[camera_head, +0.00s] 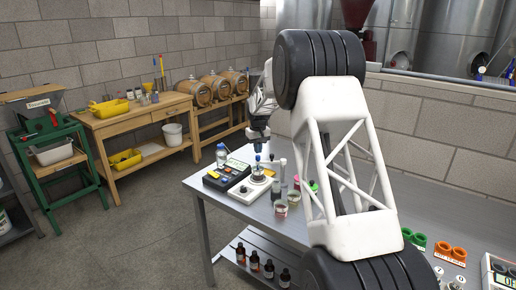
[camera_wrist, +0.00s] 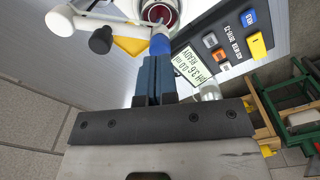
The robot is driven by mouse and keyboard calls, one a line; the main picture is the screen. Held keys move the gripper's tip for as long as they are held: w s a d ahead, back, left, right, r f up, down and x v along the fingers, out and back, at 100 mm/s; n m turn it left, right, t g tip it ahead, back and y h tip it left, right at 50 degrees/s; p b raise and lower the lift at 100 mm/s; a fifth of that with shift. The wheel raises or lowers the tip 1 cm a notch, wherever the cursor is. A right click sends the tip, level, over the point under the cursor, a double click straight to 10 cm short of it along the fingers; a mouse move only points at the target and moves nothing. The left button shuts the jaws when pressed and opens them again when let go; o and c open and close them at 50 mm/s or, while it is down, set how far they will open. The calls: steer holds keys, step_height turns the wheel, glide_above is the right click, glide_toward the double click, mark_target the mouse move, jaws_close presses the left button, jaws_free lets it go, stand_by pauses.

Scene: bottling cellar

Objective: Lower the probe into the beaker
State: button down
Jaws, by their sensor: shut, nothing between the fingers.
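My gripper (camera_wrist: 157,78) is shut and empty, pointing down. Its fingertips are right by the probe's blue cap (camera_wrist: 160,43); I cannot tell if they touch it. The probe (camera_head: 257,159) sits at the end of a white holder arm (camera_wrist: 125,27) with a dark knob. The beaker (camera_wrist: 160,3) with dark red liquid is just beyond the cap in the wrist view. In the head view the beaker (camera_head: 258,176) stands on a white round-topped base, below my gripper (camera_head: 258,143). The probe's lower end is hidden, so its depth cannot be told.
A dark pH meter (camera_head: 222,177) with a lit display and coloured buttons stands beside the beaker. A blue-capped bottle (camera_head: 221,155) is behind it. Small cups (camera_head: 281,208) stand to the right. The steel table's (camera_head: 235,208) front left is clear.

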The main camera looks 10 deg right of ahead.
steer(key=shift+r, duration=2.25)
steer(key=shift+s+r, duration=0.4)
steer(key=shift+r, duration=0.05)
steer(key=s+r+m, duration=0.1)
steer(key=s+r, duration=0.4)
steer(key=s, duration=0.7)
steer(key=s+d+r+t, duration=0.1)
steer(key=s+r, duration=0.4)
steer(key=s, duration=0.6)
steer(key=s+r+m, duration=0.1)
steer(key=s+r, duration=0.4)
steer(key=s, duration=0.7)
steer(key=s+f, duration=0.4)
steer(key=s, duration=1.3)
steer(key=s+f+m+t, duration=0.1)
steer(key=s+f, duration=0.3)
steer(key=s, duration=1.3)
steer(key=shift+s+d+t, duration=0.25)
steer(key=shift+d+t, duration=0.05)
steer(key=shift+d, duration=0.1)
